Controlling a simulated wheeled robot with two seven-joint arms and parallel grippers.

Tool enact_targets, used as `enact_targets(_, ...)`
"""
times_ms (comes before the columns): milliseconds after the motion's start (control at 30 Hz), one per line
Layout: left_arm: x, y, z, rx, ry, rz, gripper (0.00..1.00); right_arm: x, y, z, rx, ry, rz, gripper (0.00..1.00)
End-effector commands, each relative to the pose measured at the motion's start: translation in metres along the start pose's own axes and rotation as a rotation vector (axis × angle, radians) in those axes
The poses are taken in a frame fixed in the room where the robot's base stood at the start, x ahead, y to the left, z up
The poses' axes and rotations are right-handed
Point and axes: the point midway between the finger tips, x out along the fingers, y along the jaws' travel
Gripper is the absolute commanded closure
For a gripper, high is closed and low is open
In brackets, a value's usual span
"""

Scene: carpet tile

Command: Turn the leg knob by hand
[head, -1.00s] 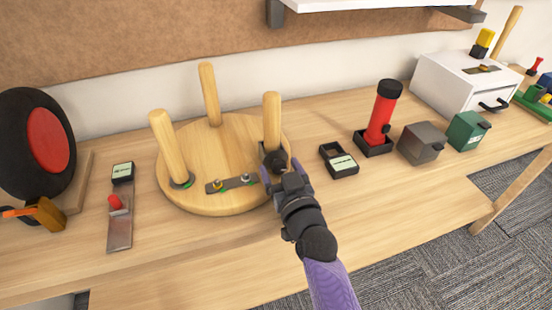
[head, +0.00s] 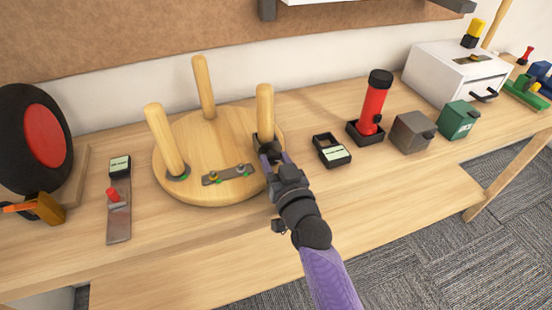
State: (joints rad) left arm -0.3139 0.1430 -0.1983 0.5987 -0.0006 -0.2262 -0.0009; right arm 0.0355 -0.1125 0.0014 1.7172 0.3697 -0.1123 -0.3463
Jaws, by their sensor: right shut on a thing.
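A round wooden stool top (head: 216,138) lies upside down on the bench with three upright wooden legs. The left leg (head: 165,140) and the back leg (head: 203,87) stand free. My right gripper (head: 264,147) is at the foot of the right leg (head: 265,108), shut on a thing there. The gripper's dark fingers cover the foot of that leg, so I cannot make out the knob itself. A metal plate with small fittings (head: 229,174) lies on the stool top, left of the gripper. My left gripper is out of view.
A black wheel with a red hub (head: 43,138) and a red-handled lever plate (head: 119,222) stand at left. A black box (head: 332,151), a red flashlight (head: 373,108), a grey box (head: 412,132) and a green box (head: 458,120) stand at right. The bench front (head: 190,250) is clear.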

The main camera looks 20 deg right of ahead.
Motion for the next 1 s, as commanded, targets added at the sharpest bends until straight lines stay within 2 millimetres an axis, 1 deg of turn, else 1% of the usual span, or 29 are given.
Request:
enact_targets(33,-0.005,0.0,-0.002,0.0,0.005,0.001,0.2,0.0,0.0,-0.003,0.03,0.0,0.0,1.0)
enact_targets(200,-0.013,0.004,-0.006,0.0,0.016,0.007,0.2,0.0,0.0,-0.003,0.166,0.0,-0.001,1.0)
enact_targets(500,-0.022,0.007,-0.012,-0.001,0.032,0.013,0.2,0.0,0.001,-0.002,0.382,0.001,0.0,1.0)
enact_targets(733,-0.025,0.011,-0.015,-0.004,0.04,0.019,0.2,0.0,0.002,-0.001,0.489,0.002,0.0,1.0)
enact_targets(1000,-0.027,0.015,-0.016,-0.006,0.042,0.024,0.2,0.0,0.002,0.0,0.543,0.001,0.0,1.0)
